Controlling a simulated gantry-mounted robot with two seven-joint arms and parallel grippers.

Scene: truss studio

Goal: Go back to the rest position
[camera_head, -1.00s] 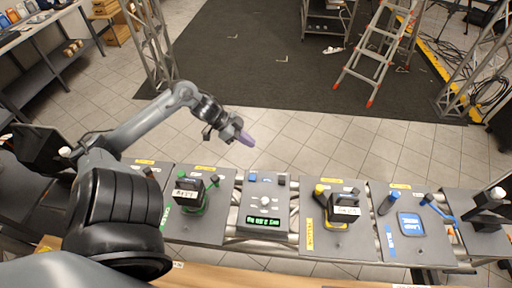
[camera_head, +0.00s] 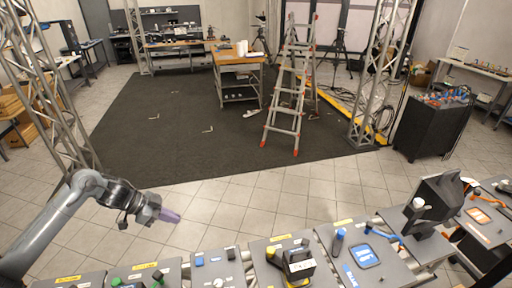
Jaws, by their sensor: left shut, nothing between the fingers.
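My left gripper (camera_head: 168,214) shows at the lower left of the head view, with its arm coming in from the left edge. Its purple fingertips are together with nothing between them. It hangs in the air in front of the row of grey panels, apart from them. My right gripper is not in the picture.
Grey panels line the bottom edge, one with a black-and-yellow device (camera_head: 298,264), one with a blue-framed plate (camera_head: 364,256). A black device (camera_head: 434,204) stands at right. Beyond are a stepladder (camera_head: 290,92), truss towers, a wooden-topped cart (camera_head: 238,62) and open dark carpet (camera_head: 180,120).

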